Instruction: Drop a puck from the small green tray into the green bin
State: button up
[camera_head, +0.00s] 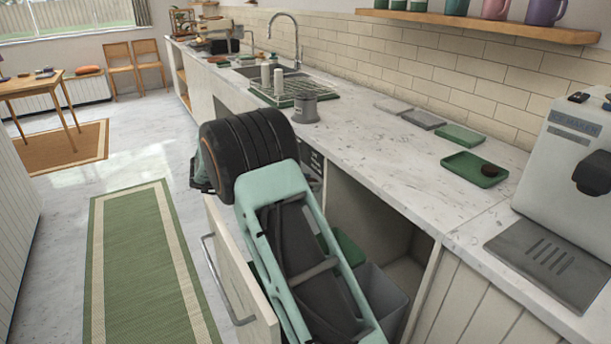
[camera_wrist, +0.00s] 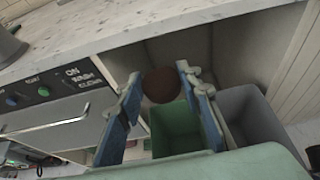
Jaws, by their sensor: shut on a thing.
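In the wrist view my gripper (camera_wrist: 159,84) is shut on a round dark brown puck (camera_wrist: 162,86), held between its fingertips. The green bin (camera_wrist: 172,142) lies below and behind the puck in that view, inside the open cabinet. In the head view my arm hides the gripper and held puck, and only part of the green bin (camera_head: 346,247) shows beside the arm. The small green tray (camera_head: 461,168) sits on the counter with another dark puck (camera_head: 490,170) at its right side.
A grey bin (camera_head: 384,297) stands beside the green one, also in the wrist view (camera_wrist: 248,112). The pulled-out drawer front (camera_head: 240,278) is left of my arm. Flat green (camera_head: 460,134) and grey trays (camera_head: 424,120) lie farther back.

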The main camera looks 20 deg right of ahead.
jog(key=shift+f, duration=0.45)
jog(key=o, duration=1)
jog(key=v, duration=1.2)
